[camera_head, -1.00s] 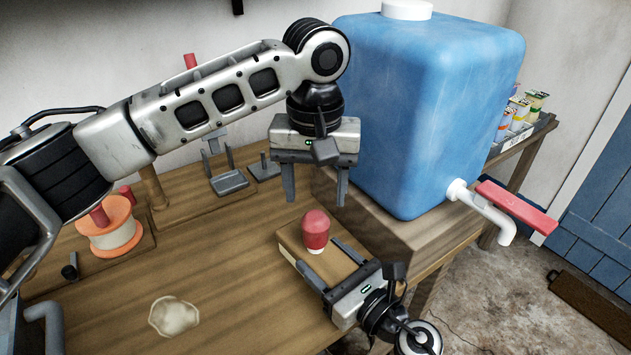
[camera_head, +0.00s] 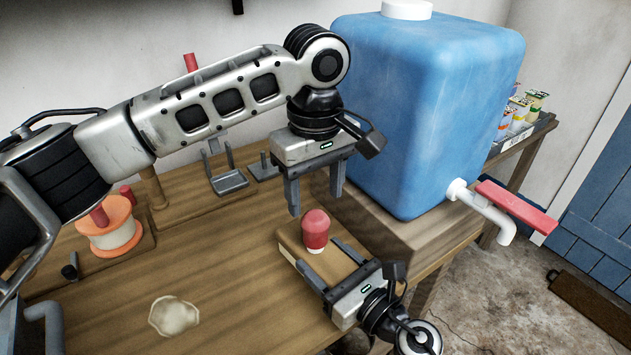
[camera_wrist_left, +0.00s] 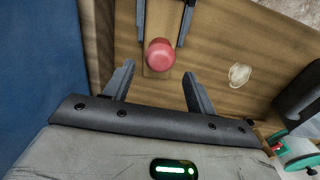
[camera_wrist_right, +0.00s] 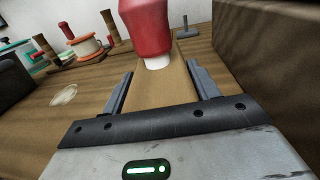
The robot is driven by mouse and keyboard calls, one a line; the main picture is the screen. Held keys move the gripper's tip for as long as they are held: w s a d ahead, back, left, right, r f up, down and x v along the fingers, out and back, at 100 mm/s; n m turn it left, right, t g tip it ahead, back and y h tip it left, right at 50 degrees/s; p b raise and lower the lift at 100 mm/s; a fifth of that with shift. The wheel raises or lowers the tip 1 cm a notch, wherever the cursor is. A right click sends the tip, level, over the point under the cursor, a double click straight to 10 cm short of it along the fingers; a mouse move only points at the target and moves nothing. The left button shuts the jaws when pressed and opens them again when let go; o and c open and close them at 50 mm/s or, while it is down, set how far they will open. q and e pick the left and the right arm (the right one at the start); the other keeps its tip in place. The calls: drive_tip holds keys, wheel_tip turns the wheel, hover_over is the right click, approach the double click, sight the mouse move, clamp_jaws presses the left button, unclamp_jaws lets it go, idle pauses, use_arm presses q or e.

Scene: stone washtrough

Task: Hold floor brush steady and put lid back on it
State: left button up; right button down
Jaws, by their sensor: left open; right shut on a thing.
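The floor brush appears as a wooden block with a pale side (camera_head: 287,243), lying on the bench. A red round-topped piece (camera_head: 315,230), seemingly the lid, stands upright on it with a white part (camera_wrist_right: 158,63) showing beneath; I cannot tell if it is seated. My right gripper (camera_head: 322,256) is shut on the block, one finger along each side. My left gripper (camera_head: 315,204) is open and empty, pointing down just above the red piece. In the left wrist view the red piece (camera_wrist_left: 160,54) shows between and beyond the open fingers, apart from them.
A big blue water tank (camera_head: 430,110) with a red-handled tap (camera_head: 515,205) stands close behind and right of the grippers. An orange-and-white spool (camera_head: 108,232) stands at left. A pale flat patch (camera_head: 173,316) lies on the bench (camera_head: 225,270), whose middle is otherwise clear.

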sight(315, 216)
use_arm(q)
wheel_tip(315, 216, down, 7)
drive_tip(key=shift+r, duration=0.1)
idle(0.4)
